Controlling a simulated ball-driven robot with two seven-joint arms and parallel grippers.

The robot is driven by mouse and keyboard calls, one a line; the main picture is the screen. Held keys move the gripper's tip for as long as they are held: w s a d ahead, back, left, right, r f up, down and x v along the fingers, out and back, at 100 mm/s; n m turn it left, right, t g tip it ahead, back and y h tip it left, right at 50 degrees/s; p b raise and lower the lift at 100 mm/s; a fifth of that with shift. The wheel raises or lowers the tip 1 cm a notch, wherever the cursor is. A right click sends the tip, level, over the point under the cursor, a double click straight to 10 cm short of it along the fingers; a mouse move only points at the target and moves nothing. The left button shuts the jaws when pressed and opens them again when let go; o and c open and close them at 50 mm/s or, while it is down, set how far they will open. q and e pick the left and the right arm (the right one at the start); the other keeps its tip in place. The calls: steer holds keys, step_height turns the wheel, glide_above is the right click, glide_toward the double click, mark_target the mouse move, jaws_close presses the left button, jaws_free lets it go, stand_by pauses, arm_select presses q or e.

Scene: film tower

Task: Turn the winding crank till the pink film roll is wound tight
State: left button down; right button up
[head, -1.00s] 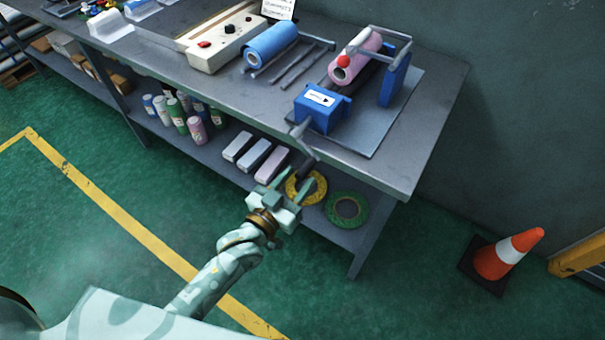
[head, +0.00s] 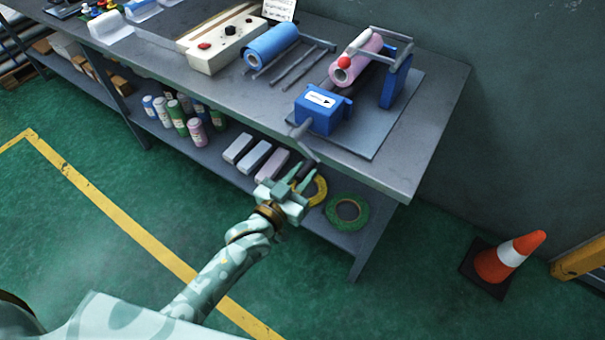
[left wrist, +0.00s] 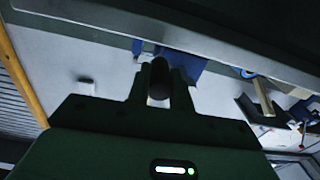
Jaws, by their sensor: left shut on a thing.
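The pink film roll (head: 362,57) lies on a winding stand at the right of the bench, a red ball at its near end. The winding crank's grey arm (head: 306,144) hangs down from the blue box (head: 322,110) over the bench's front edge. My left gripper (head: 298,176) is shut on the crank's dark handle, below the bench top. In the left wrist view the dark handle (left wrist: 160,76) sits between the two fingers. How tight the film is wound cannot be told. My right gripper is in neither view.
The bench edge (head: 373,176) runs just above my left gripper. A lower shelf holds pale boxes (head: 254,159), yellow tape (head: 318,190) and green tape (head: 346,211) close by. A blue roll (head: 271,43) lies left of the stand. A traffic cone (head: 507,256) stands on the floor at right.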

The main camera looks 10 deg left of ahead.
arm_select(q)
steer(key=m, duration=0.1)
steer(key=a+f+m, duration=0.1)
steer(key=m, duration=0.1)
steer(key=shift+w+f, duration=0.15)
steer(key=shift+f, duration=0.1)
steer(key=w+a+r+m, duration=0.1)
steer(key=a+m, duration=0.4)
steer(key=m, duration=0.5)
steer(key=w+a+m, duration=0.2)
steer(key=a+m, duration=0.3)
steer(key=m, duration=0.5)
steer(key=shift+w+a+r+m+b, duration=0.2)
steer(key=shift+w+r+m+b, duration=0.1)
steer(key=shift+w+r+b, duration=0.1)
steer(key=c, duration=1.3)
jaws_free()
steer(key=shift+o, duration=0.2)
steer(key=shift+s, duration=0.1)
